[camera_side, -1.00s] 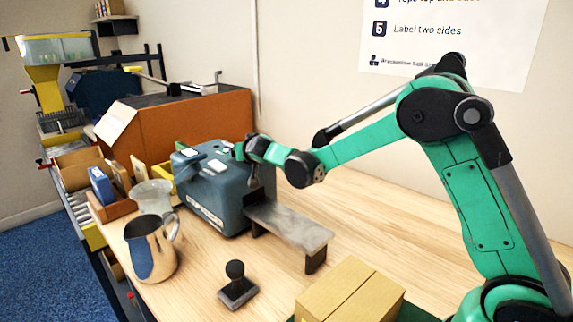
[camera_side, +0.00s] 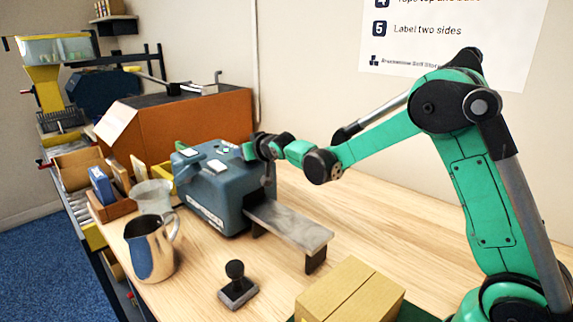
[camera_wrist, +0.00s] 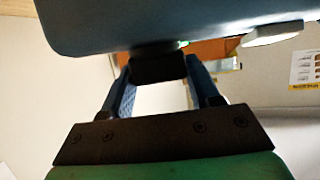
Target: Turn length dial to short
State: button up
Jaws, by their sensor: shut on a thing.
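The blue-grey tape machine (camera_side: 212,195) stands on the bench with a metal outfeed plate (camera_side: 290,230) at its front. My gripper (camera_side: 250,151) is at the upper right side of the machine. In the wrist view, my gripper's two blue fingers (camera_wrist: 158,80) are shut on a dark block-like knob, the length dial (camera_wrist: 158,68), just against the machine's body (camera_wrist: 150,22). The dial is hidden behind my wrist in the side view. Its markings and pointer cannot be made out.
A steel jug (camera_side: 150,250) and a glass jar (camera_side: 152,195) stand left of the machine. A black hand stamp (camera_side: 237,287) and a cardboard carton (camera_side: 350,292) are in front. An orange-brown box (camera_side: 190,125) stands behind. The bench right of the plate is clear.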

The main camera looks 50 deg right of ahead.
jog(key=n+y, duration=0.6)
jog(key=y, duration=0.1)
jog(key=shift+d+n+y, duration=0.15)
jog(key=shift+n+y, duration=0.15)
jog(key=shift+y, duration=0.1)
jog(key=n+g+y, duration=0.3)
jog(key=n+y, duration=0.2)
jog(key=shift+f, duration=0.1)
jog(key=shift+n+g+y, duration=0.3)
jog(key=shift+n, duration=0.1)
jog(key=o, duration=1.3)
jog(key=shift+v, duration=2.8)
